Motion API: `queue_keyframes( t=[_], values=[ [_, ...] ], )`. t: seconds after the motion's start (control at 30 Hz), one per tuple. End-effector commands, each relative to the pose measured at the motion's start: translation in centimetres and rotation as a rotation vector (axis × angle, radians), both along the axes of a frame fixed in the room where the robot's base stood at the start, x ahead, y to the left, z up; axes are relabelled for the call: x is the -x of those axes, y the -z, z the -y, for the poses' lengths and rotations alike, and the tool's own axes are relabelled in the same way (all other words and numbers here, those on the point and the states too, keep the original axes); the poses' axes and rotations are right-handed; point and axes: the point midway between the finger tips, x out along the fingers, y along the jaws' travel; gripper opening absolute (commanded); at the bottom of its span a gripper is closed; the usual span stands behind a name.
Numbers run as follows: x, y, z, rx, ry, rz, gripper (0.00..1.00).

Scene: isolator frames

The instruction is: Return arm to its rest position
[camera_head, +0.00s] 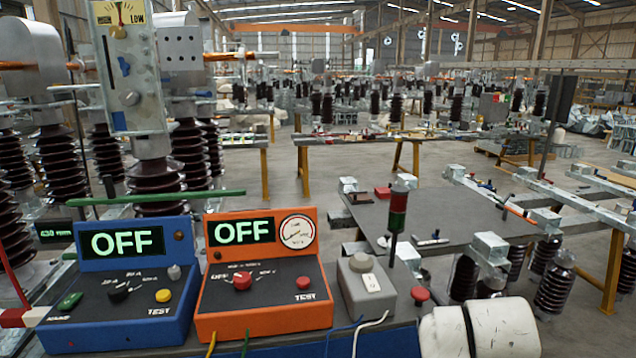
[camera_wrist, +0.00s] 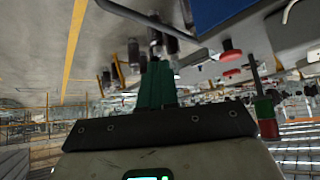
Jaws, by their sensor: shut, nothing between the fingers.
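My gripper (camera_wrist: 157,68) shows in the wrist view as green fingers close together, rising from a dark bar with screws. It is shut with nothing between the fingers. The wrist view is upside down, with floor at the top and roof at the bottom. The gripper is not seen in the head view. A white rounded part at the bottom right of the head view looks like my arm, folded low beside the bench edge.
A blue test box (camera_head: 125,285) and an orange test box (camera_head: 262,275), both reading OFF, stand in front. A grey switch box (camera_head: 366,288), red button (camera_head: 419,295) and red-green lamp (camera_head: 398,212) are beside them. A grey table (camera_head: 455,208) lies beyond. Open floor (camera_head: 345,165) shows behind.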

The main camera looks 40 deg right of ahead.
Motion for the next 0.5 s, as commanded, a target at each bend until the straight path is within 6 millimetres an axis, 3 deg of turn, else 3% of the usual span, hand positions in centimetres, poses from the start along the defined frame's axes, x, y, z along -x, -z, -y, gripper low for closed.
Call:
queue_keyframes(
  t=[0.23, 0.4, 0.5],
  values=[
    [1.5, 10.0, -8.5, -0.082, -0.510, -0.294, 0.00],
    [5.5, 16.4, -15.8, -0.209, -0.830, -0.448, 0.00],
    [7.9, 18.8, -19.3, -0.278, -0.967, -0.501, 0.00]
  ],
)
